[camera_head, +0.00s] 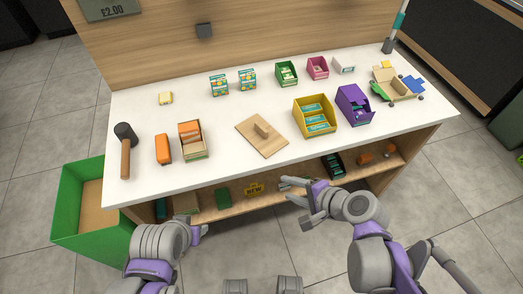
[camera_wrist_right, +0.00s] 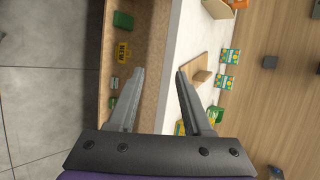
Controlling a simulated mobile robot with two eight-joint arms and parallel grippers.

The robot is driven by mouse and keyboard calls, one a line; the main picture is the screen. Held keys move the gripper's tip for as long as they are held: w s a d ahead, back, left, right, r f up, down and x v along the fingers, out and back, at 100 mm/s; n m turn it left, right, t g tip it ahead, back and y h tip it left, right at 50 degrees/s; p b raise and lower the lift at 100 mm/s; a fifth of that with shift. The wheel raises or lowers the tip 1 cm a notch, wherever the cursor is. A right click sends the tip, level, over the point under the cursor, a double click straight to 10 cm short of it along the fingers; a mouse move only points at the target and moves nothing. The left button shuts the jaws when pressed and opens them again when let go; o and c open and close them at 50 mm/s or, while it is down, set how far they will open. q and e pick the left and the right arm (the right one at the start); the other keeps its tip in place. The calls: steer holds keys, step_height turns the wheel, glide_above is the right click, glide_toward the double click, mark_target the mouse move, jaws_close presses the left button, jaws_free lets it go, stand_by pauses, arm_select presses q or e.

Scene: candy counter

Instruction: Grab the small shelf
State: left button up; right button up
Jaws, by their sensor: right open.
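The likeliest small shelf is a light wooden board (camera_head: 253,141) with a short wooden block standing on it, lying on the white counter near the front middle. In the right wrist view the board (camera_wrist_right: 188,68) shows just beyond the right-hand finger. My right gripper (camera_head: 290,202) is open and empty, in front of the counter's front edge and apart from the board. Its two fingers (camera_wrist_right: 160,73) are spread in the right wrist view. My left arm (camera_head: 160,240) is low at the left, in front of the counter; its fingers do not show clearly.
The white counter (camera_head: 225,119) carries a yellow box (camera_head: 329,130), a purple box (camera_head: 345,108), an orange-and-wood box (camera_head: 182,130) and a dark mallet (camera_head: 124,133). A green bin (camera_head: 70,215) stands at the left. A lower wooden shelf (camera_head: 285,201) holds several small items.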

steer(key=w+a+f+m+t+y+b, duration=0.2)
steer(key=w+f+m+y+b, duration=0.15)
steer(key=w+m, duration=0.4)
steer(key=m+t+b, duration=0.4)
steer(key=m+b, duration=0.1)
steer(key=m, duration=0.3)
glide_toward(267, 133)
steer(key=shift+d+f+y, duration=0.1)
steer(key=shift+f+y, duration=0.35)
steer(key=shift+f, duration=0.3)
steer(key=shift+w+r+m+t, duration=0.1)
steer(key=shift+w+m+t, duration=0.2)
steer(key=shift+w+m, duration=0.05)
steer(key=x, duration=0.4)
steer(key=shift+s+r, duration=0.1)
steer(key=shift+s, duration=0.05)
steer(key=shift+b+x, duration=0.35)
steer(key=shift+x, duration=2.9)
arm_select(q)
step_height(267, 133, down, 12)
steer(key=w, duration=0.1)
steer(key=shift+w+a+f+g, duration=0.25)
steer(key=shift+g, duration=0.05)
arm_select(e)
steer(key=shift+s+r, duration=0.1)
steer(key=shift+r, duration=0.05)
jaws_close()
